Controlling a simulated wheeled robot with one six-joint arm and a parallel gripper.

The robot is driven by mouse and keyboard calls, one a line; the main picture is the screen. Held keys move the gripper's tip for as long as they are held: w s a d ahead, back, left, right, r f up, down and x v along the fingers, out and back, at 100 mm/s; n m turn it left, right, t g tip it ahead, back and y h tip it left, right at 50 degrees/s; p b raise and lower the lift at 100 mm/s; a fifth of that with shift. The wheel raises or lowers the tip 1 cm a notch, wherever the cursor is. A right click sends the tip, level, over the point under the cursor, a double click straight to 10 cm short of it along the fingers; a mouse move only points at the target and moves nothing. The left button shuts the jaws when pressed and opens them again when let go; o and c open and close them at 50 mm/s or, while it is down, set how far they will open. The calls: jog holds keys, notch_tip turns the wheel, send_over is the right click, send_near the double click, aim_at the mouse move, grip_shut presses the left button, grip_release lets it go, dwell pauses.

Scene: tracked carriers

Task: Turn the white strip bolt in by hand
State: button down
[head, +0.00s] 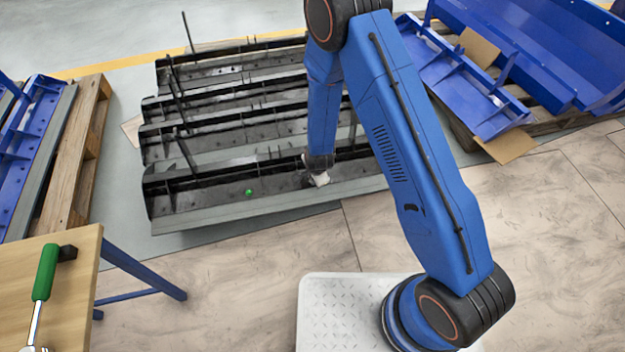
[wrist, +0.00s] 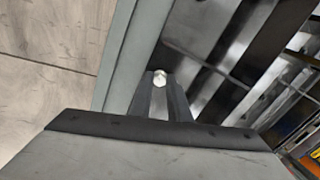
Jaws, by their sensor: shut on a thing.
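The white strip bolt (wrist: 160,77) shows as a small pale head between my fingertips in the wrist view. My gripper (wrist: 160,86) is shut on it. In the head view my gripper (head: 317,177) reaches down to the nearest black carrier (head: 215,198), right of its middle. The grey strip (wrist: 121,52) along the carrier's front edge runs beside my fingers in the wrist view. The bolt's shank and any hole under it are hidden. The bolt cannot be told apart from my gripper in the head view.
A green bolt (head: 249,192) sits on the same carrier to the left. More black carriers with upright rods stand behind. Blue parts lie on pallets (head: 90,130) at both sides. A wooden table (head: 75,262) holds a green-handled tool (head: 46,272).

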jog(key=shift+m, duration=0.7)
jog(key=m, duration=0.5)
jog(key=c, duration=1.6)
grip_release()
jog(key=v, duration=1.7)
jog(key=shift+s+a+r, duration=0.1)
jog(key=shift+s+r, duration=0.1)
